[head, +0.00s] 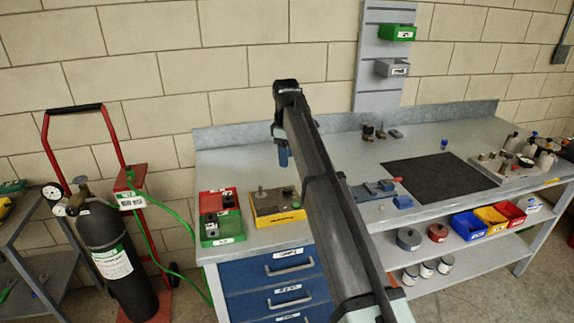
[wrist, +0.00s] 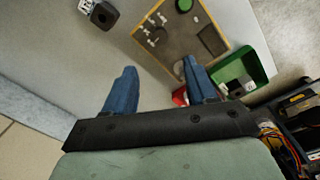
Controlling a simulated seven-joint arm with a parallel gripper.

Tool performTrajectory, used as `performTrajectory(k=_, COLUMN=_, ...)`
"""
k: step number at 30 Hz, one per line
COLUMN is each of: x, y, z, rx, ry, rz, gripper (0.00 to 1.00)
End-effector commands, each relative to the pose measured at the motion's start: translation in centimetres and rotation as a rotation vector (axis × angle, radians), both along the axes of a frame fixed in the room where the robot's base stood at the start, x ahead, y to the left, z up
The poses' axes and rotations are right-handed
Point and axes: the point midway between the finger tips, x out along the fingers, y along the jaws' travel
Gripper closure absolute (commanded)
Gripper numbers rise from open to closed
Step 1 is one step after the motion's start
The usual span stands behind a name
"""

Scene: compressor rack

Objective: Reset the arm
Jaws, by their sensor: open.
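My gripper (head: 283,158) hangs at the end of my arm above the back left part of the workbench (head: 240,160), with its blue fingers pointing down. In the wrist view my gripper (wrist: 160,78) shows two blue fingers spread apart with nothing between them. The yellow tray (head: 279,218) with small parts lies below and in front of it. That yellow tray (wrist: 168,62) also shows ahead of the fingers in the wrist view. The gripper is apart from the bench and from every object.
A green bin (head: 221,241) and a red bin stand at the bench's left front. A black mat (head: 440,177) lies at the right, with several small parts beyond it. A red hand truck with a dark cylinder (head: 118,255) stands left of the bench. Small bins hang on the wall panel (head: 372,75).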

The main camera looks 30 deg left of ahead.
Motion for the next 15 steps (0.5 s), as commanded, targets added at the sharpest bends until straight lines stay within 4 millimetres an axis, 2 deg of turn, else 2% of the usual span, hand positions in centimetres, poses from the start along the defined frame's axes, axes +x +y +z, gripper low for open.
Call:
performTrajectory(k=5, x=-0.03, y=0.00, z=0.91, rx=0.000, ry=-0.001, rz=0.000, gripper=0.43)
performTrajectory(k=15, x=-0.06, y=-0.01, z=0.96, rx=0.000, ry=0.000, rz=0.000, gripper=0.43)
